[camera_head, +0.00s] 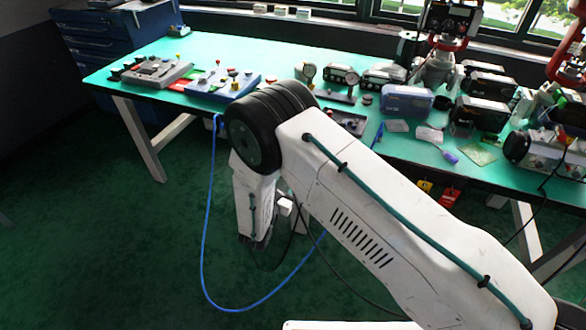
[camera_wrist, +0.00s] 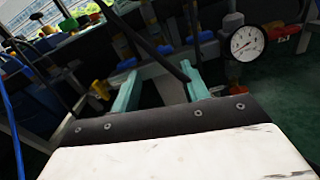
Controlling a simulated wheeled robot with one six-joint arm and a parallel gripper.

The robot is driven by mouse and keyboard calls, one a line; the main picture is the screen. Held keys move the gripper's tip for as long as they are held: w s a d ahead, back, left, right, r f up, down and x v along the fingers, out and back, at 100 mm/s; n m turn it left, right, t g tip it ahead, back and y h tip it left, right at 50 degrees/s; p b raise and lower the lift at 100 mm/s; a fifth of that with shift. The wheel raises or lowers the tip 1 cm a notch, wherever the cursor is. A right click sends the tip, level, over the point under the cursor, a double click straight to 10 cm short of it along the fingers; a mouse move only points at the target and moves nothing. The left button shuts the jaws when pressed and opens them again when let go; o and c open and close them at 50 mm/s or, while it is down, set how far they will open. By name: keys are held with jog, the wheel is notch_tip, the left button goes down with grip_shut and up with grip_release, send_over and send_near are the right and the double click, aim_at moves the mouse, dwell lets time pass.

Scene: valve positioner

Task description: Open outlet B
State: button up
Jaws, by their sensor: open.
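No label for outlet B can be read in either view. In the wrist view, my gripper (camera_wrist: 160,88) shows as two teal fingers spread apart with nothing held between them. Beyond the fingers is a grey bench fitting (camera_wrist: 165,68), tilted in the picture. A round white-faced gauge (camera_wrist: 247,42) stands on a grey pipe to the right of the fingers, apart from them. A red part (camera_wrist: 283,32) lies right of the gauge; I cannot tell whether it is a valve handle. In the head view my arm hides the gripper's fingers.
A blue hose (camera_head: 207,220) loops down to the floor. A blue cabinet (camera_head: 105,40) stands left. Floor before the bench is open.

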jog(key=x, duration=0.6)
jog(key=shift+w+d, duration=0.15)
jog(key=shift+w, duration=0.2)
jog(key=c, duration=0.7)
